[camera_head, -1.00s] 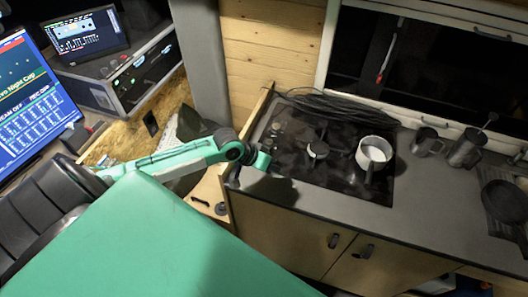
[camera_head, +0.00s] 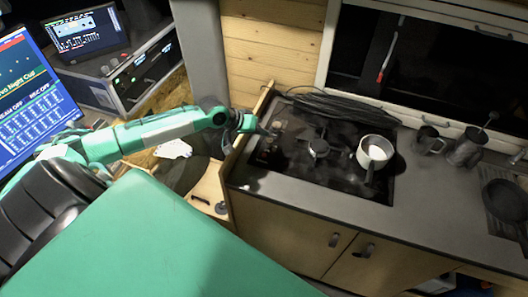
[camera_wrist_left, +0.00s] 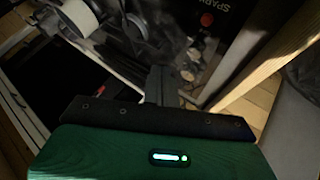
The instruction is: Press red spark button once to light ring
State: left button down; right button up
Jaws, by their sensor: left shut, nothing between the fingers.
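The red spark button (camera_wrist_left: 207,19) shows in the left wrist view near the top, beside the partly cut-off word SPARK on a dark panel. In the head view I cannot make the button out. The black hob (camera_head: 345,188) has a burner ring (camera_head: 319,148) at its left, and I see no flame there. My left gripper (camera_head: 270,131) is at the hob's left edge, left of the ring. Its fingers also show in the left wrist view (camera_wrist_left: 158,84), shut and empty, apart from the button in the picture. My right gripper is not in view.
A white saucepan (camera_head: 374,152) stands on the hob, right of the ring. Black cables (camera_head: 340,108) lie along the back. Metal mugs (camera_head: 466,150) and a dark pan (camera_head: 508,200) are on the right. A wooden edge (camera_head: 262,100) borders the counter's left side.

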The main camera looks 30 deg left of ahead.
pick_arm(q)
jog(key=b, duration=0.6)
send_over(264, 155)
jog(key=f, duration=0.7)
jog(key=shift+s+a+f, duration=0.25)
jog(key=shift+s+a, duration=0.1)
jog(key=shift+s, duration=0.05)
jog(key=shift+f+b, duration=0.35)
jog(key=shift+f, duration=0.15)
jog(key=shift+f, duration=0.15)
dwell(0.5)
jog(key=shift+f, duration=0.25)
dwell(0.4)
